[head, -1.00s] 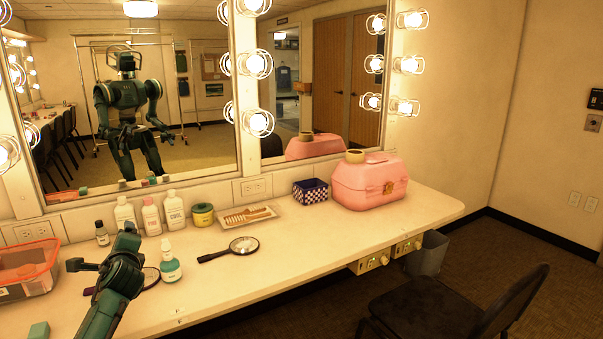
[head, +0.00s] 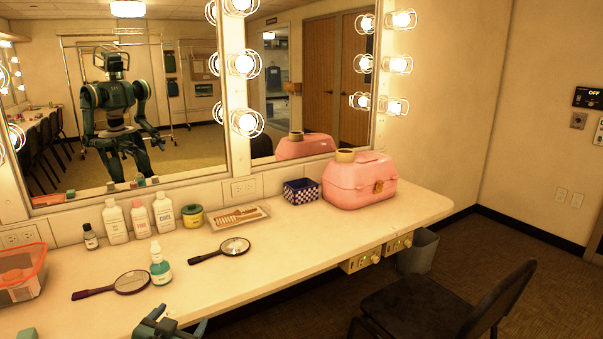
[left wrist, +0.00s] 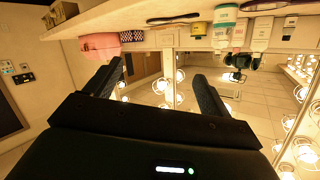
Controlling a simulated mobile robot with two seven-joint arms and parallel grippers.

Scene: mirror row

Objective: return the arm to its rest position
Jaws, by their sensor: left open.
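My left gripper (head: 182,320) is at the bottom edge of the head view, low by the counter's front edge, and partly cut off by the frame. In the left wrist view my left gripper (left wrist: 159,68) has its two dark fingers spread apart with nothing between them. That view is upside down, with the counter at the top and the mirror beyond the fingers. The gripper is apart from the bottles and hand mirrors. My right gripper is not directly in view; my body shows only as a reflection in the mirror.
The counter (head: 300,240) holds a spray bottle (head: 160,265), two hand mirrors (head: 131,283) (head: 235,246), white and pink bottles (head: 141,219), a comb tray (head: 240,216), a checkered box (head: 301,191) and a pink case (head: 358,184). A dark chair (head: 440,300) stands at lower right.

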